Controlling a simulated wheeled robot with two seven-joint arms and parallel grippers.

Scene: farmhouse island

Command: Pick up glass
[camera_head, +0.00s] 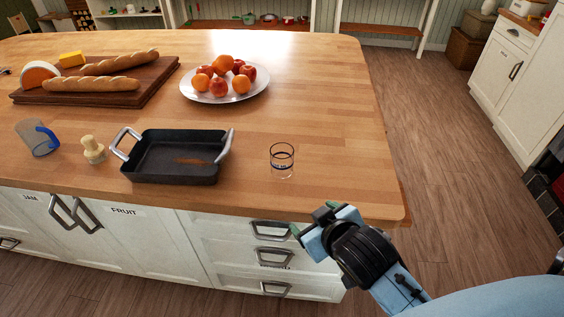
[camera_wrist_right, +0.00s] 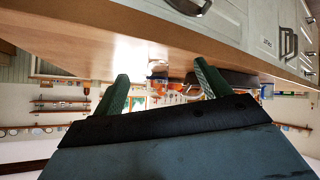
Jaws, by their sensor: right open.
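A small clear glass (camera_head: 282,160) with a dark band stands upright on the wooden island top, near its front edge. My right gripper (camera_head: 312,220) is at the front edge of the island, below and slightly right of the glass in the head view, and apart from it. In the right wrist view, which looks upside down, the two green fingers of my right gripper (camera_wrist_right: 161,72) are spread apart with nothing held between them. A faint clear shape there may be the glass, but I cannot tell for sure. My left gripper is not in view.
A black roasting pan (camera_head: 175,157) with metal handles sits left of the glass. A plate of fruit (camera_head: 222,97) stands behind. A blue-handled clear mug (camera_head: 37,138), a small wooden item (camera_head: 92,149) and a bread board (camera_head: 140,92) are farther left. The top right of the glass is clear.

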